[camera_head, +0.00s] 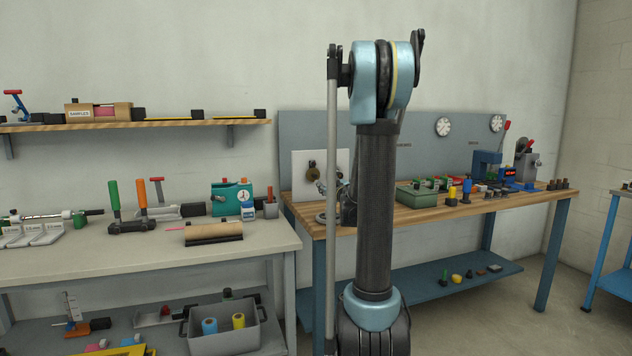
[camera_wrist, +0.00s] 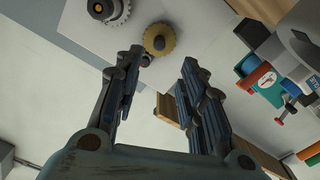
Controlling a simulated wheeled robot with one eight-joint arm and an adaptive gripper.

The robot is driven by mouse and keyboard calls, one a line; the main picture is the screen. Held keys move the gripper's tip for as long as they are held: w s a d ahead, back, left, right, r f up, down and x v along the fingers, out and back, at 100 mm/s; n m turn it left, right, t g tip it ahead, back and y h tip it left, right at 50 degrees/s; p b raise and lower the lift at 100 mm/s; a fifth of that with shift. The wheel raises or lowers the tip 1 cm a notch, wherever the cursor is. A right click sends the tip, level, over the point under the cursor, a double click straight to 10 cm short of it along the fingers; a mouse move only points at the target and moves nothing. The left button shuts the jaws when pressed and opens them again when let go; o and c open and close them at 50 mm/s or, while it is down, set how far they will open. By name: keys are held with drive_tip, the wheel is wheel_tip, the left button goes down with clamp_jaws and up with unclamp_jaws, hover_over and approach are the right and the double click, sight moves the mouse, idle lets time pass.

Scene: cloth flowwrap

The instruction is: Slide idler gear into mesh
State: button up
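A white upright panel (camera_head: 301,190) stands on the left end of the wooden workbench, with a small brass gear (camera_head: 313,174) on it. In the wrist view the brass gear (camera_wrist: 159,39) is just beyond my fingertips. A larger pale gear (camera_wrist: 118,22) with a dark hub and orange centre is at upper left, apart from the brass gear in this view. My gripper (camera_wrist: 163,57) is open, nothing held between its fingers. My arm hides part of the panel in the head view.
The wooden workbench (camera_head: 420,213) holds a green box (camera_head: 415,196) and several small parts to the right. A paler bench (camera_head: 130,262) with tools stands to the left. In the wrist view, a teal device (camera_wrist: 262,82) and other tools lie off to the right.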

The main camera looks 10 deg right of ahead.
sight(316, 177)
drive_tip(key=w, duration=0.4)
drive_tip(key=w+a, duration=0.1)
drive_tip(key=w, duration=0.3)
drive_tip(key=w+a, duration=0.1)
drive_tip(key=w, duration=0.3)
drive_tip(key=shift+w+a, duration=0.25)
drive_tip(key=shift+w, duration=0.1)
clamp_jaws()
